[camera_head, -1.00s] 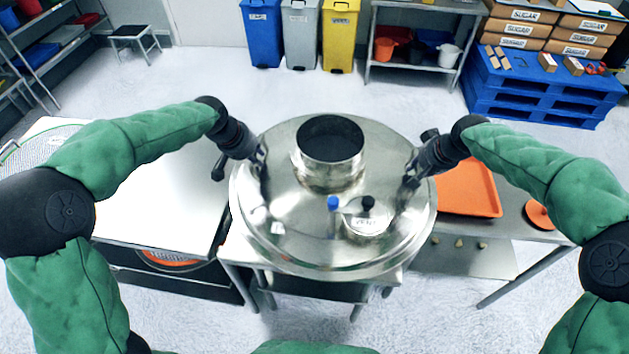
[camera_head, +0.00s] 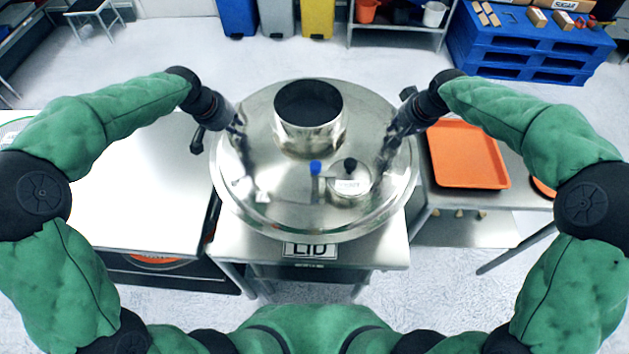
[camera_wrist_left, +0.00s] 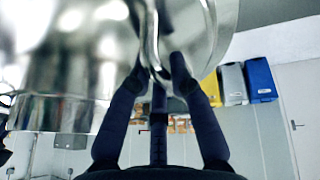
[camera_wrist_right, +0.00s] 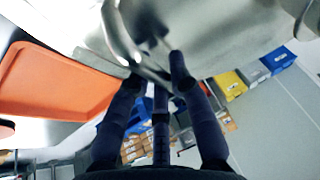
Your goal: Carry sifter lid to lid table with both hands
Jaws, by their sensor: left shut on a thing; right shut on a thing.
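The sifter lid (camera_head: 270,190) is a large round shiny metal disc with an open cylinder neck, a small capped port and a blue knob on top. My left gripper (camera_head: 238,128) is shut on the lid's left side, and its fingers close on metal in the left wrist view (camera_wrist_left: 160,75). My right gripper (camera_head: 392,140) is shut on the lid's right side; it also shows in the right wrist view (camera_wrist_right: 158,75). The lid is roughly level over the lid table (camera_head: 385,250), which has a "LID" sign (camera_head: 309,250) on its front. Whether the lid touches the tabletop is hidden.
A white-topped table (camera_head: 140,190) stands close on the left. On the right, another table holds an orange tray (camera_head: 467,155). Bins (camera_head: 318,15), a shelf (camera_head: 400,35) and a blue pallet stack (camera_head: 520,50) stand at the back, beyond open floor.

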